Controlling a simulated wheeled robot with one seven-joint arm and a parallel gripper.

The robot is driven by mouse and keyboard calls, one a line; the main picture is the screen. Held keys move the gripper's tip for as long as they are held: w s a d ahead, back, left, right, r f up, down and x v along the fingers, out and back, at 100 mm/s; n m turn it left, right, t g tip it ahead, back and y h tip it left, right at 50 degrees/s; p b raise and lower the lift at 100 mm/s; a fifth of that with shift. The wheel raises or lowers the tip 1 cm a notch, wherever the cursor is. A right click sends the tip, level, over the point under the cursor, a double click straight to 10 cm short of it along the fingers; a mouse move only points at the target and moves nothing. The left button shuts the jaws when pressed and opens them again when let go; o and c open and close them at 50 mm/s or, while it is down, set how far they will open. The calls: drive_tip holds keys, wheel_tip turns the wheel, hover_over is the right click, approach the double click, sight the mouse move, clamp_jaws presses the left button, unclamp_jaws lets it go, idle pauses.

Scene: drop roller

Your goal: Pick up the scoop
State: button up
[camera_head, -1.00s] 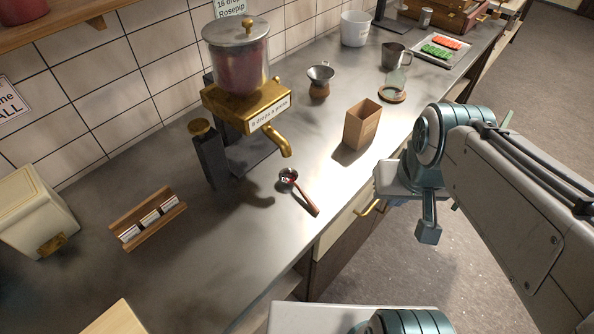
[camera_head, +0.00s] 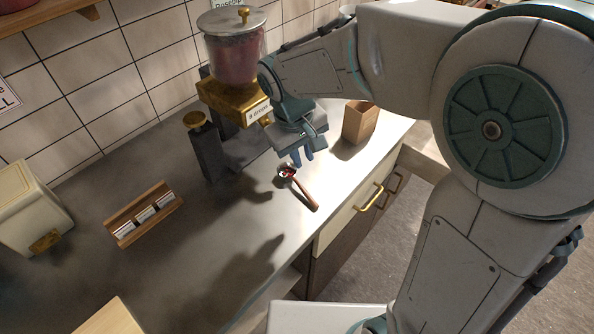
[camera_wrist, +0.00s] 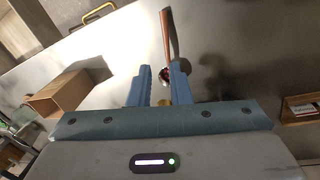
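The scoop has a small metal bowl with something dark red in it and a brown handle (camera_head: 306,195). It lies on the steel counter under the front of the brass dispenser, its handle pointing to the counter's front edge. My gripper (camera_head: 303,158) is above the counter just behind the scoop's bowl. In the wrist view my gripper (camera_wrist: 160,85) is open with nothing between its fingers. There the scoop's handle (camera_wrist: 168,38) rises beyond the right finger, which hides part of the scoop near its bowl.
A brass dispenser with a glass jar (camera_head: 236,60) stands behind my gripper. A cardboard box (camera_head: 359,122) stands to the right; it also shows in the wrist view (camera_wrist: 66,92). A wooden card rack (camera_head: 145,214) lies left.

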drive_tip(key=a, duration=0.1)
hover_over(305, 192)
drive_tip(key=f, duration=0.9)
drive_tip(key=shift+s+a+f, duration=0.15)
drive_tip(key=shift+a, duration=0.25)
drive_tip(key=shift+d+f+p, duration=0.2)
drive_tip(key=shift+f+p, duration=0.15)
drive_tip(key=shift+f, duration=0.95)
drive_tip(key=shift+d+f+p, duration=0.15)
drive_tip(key=shift+f+p, duration=0.15)
drive_tip(key=shift+f, duration=0.95)
clamp_jaws()
